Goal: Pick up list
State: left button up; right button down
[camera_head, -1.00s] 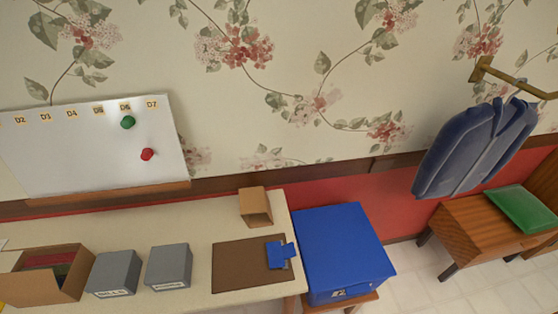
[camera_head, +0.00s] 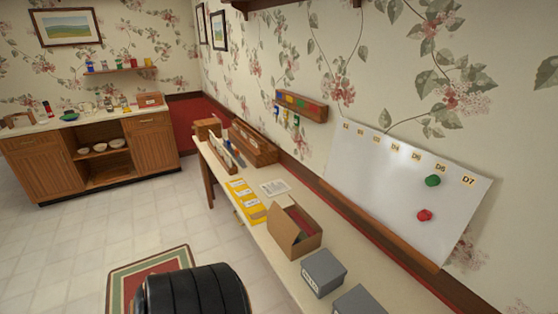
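A white sheet of paper with faint print (camera_head: 275,187) lies flat on the long cream desk (camera_head: 262,226), between the yellow folders and the wall. It may be the list, but its text is too small to read. Neither of my grippers is in view.
Yellow folders (camera_head: 245,202) lie along the desk's front edge. An open cardboard box (camera_head: 283,238) and grey boxes (camera_head: 322,272) stand nearer. A whiteboard (camera_head: 400,192) leans at the wall. A black padded chair back (camera_head: 195,292) seems to stand by the rug (camera_head: 150,270). Open floor lies left.

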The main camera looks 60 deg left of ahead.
aim_at(277, 187)
jog(key=u, duration=2.05)
